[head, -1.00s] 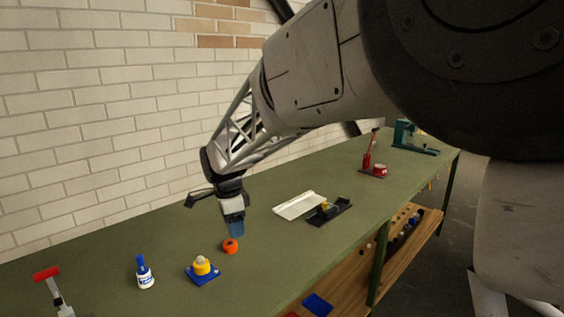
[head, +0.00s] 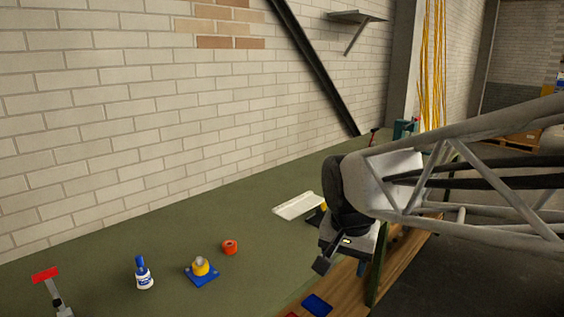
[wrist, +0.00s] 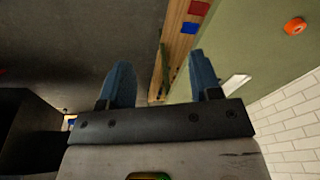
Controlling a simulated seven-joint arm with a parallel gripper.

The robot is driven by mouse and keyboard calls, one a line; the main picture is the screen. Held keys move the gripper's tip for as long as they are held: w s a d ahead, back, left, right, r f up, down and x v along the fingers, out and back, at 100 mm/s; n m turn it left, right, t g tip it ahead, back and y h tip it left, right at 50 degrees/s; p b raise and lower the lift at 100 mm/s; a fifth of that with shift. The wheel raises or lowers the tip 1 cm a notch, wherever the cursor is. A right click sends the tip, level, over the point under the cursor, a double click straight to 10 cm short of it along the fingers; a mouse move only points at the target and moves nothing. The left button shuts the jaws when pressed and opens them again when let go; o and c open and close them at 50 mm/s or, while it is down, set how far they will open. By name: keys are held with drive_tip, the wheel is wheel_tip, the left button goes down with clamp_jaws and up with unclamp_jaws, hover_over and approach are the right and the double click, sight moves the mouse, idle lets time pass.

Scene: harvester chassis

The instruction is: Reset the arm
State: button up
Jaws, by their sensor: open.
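My gripper (wrist: 160,82) is open and empty in the wrist view, its two blue fingers spread apart with the floor and the table's edge beyond them. In the head view my arm reaches in from the right, and my gripper (head: 362,268) hangs at the front edge of the green table (head: 160,235).
An orange ring (head: 230,247), a blue block with a yellow top (head: 202,274), a blue-and-white bottle (head: 143,274) and a red-handled tool (head: 47,275) stand on the table. A white tray (head: 299,206) lies behind my gripper. A wooden shelf (head: 340,285) runs below.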

drive_tip(key=s+d+f+n, duration=0.1)
drive_tip(key=s+d+n, duration=0.1)
drive_tip(key=s, duration=0.4)
drive_tip(key=s+d+f+n, duration=0.2)
drive_tip(key=s+d, duration=0.2)
drive_tip(key=s, duration=0.3)
drive_tip(key=shift+s+d+f+n+t, duration=0.25)
drive_tip(key=shift+s+d+n+t, duration=0.05)
drive_tip(key=shift+d+t, duration=0.1)
idle(0.4)
